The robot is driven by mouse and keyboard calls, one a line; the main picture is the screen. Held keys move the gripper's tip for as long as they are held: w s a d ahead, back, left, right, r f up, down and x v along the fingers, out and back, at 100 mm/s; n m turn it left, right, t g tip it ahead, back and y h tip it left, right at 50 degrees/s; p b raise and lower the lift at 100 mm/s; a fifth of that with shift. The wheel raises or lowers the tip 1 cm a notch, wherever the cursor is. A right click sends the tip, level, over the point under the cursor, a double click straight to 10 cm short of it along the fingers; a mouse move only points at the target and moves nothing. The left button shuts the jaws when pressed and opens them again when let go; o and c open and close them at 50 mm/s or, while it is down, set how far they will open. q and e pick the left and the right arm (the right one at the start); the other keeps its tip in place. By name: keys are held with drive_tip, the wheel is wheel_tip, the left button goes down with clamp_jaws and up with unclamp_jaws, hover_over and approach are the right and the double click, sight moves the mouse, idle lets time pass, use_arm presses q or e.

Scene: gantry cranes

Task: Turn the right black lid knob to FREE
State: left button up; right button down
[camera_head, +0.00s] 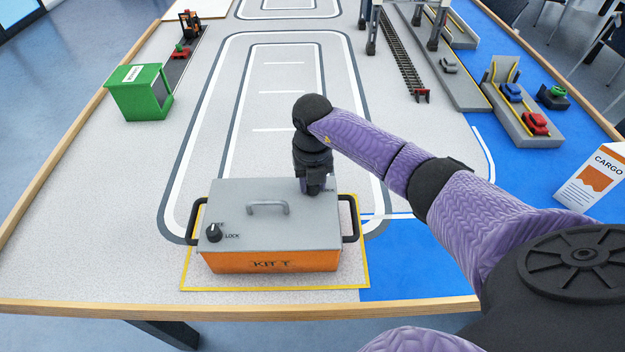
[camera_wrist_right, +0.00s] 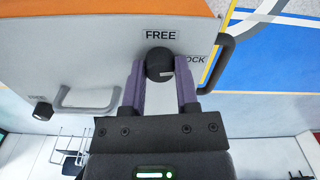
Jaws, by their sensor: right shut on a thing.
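The kit box (camera_head: 275,262) is orange with a grey lid (camera_head: 262,206) and sits on the yellow-edged mat. My right gripper (camera_head: 314,186) comes down onto the lid's right side and hides the right knob in the head view. In the right wrist view the right black knob (camera_wrist_right: 160,63) lies between the two purple fingers, which are shut on it. A small pale mark shows on its lower right edge. The FREE label (camera_wrist_right: 161,35) is above the knob and the partly covered LOCK label (camera_wrist_right: 195,60) is to its right. My left gripper is not in view.
A second black knob (camera_head: 213,231) stands on the lid's left side by a LOCK label. A grey handle (camera_head: 267,207) rises mid-lid, and black side handles (camera_head: 350,219) flank the box. A green container (camera_head: 138,92) stands at far left. The table left of the box is clear.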

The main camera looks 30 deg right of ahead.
drive_tip(key=n, duration=0.4)
drive_tip(key=n+b, duration=0.1)
drive_tip(key=n, duration=0.4)
drive_tip(key=n+b, duration=0.1)
drive_tip(key=n, duration=0.3)
drive_tip(key=shift+n+b, duration=0.4)
drive_tip(key=shift+n, duration=1.3)
drive_tip(key=shift+c, duration=1.8)
unclamp_jaws()
